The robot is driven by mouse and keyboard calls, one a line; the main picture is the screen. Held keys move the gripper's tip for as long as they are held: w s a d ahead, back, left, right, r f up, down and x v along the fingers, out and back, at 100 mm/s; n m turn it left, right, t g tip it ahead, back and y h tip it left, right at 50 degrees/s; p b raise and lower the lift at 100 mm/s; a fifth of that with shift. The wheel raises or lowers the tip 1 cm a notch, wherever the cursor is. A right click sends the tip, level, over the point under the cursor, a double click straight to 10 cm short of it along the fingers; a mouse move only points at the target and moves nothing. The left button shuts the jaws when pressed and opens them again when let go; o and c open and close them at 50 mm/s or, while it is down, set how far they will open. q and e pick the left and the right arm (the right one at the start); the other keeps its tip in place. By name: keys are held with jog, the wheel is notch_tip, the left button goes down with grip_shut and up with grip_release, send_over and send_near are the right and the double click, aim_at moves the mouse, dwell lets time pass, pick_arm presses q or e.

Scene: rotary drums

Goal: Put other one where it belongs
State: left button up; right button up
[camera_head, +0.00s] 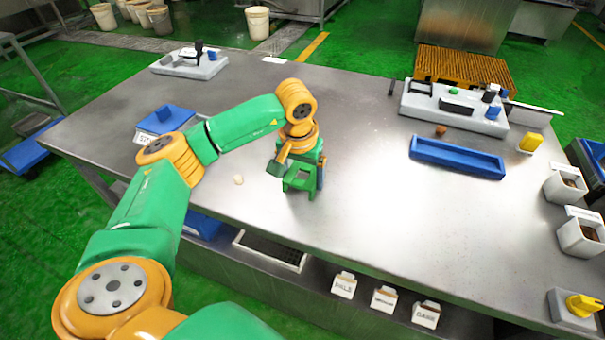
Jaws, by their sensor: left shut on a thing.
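My left gripper (300,188) is over the middle of the steel table (360,240), pointing down. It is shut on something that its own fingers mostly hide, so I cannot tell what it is. A small blue patch shows at its right side. A small beige round piece (238,179) lies on the table to the left of the gripper, apart from it. A small brown piece (441,130) sits by a grey fixture (420,102) at the back right. A long blue tray (458,163) lies in front of that fixture. My right gripper is not in view.
A second grey fixture (188,68) stands at the far left, a blue box (167,120) at the left edge. A yellow block (530,142), white bins (567,187) and a yellow-knobbed switch (582,305) line the right. Labelled white boxes (343,287) sit below the front edge. The table's middle is mostly clear.

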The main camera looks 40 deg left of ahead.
aim_at(299, 181)
pick_arm(q)
jog(key=shift+f, duration=0.35)
jog(key=shift+a, duration=0.1)
jog(key=shift+f, duration=0.1)
jog(key=o, duration=1)
jog(key=shift+f, duration=0.1)
jog(key=shift+o, duration=0.9)
jog(key=shift+r, duration=0.35)
notch_tip(299, 181, up, 12)
jog(key=s, duration=0.1)
jog(key=shift+s+d+f, duration=0.2)
jog(key=shift+s+d, duration=0.1)
jog(key=shift+s, duration=0.1)
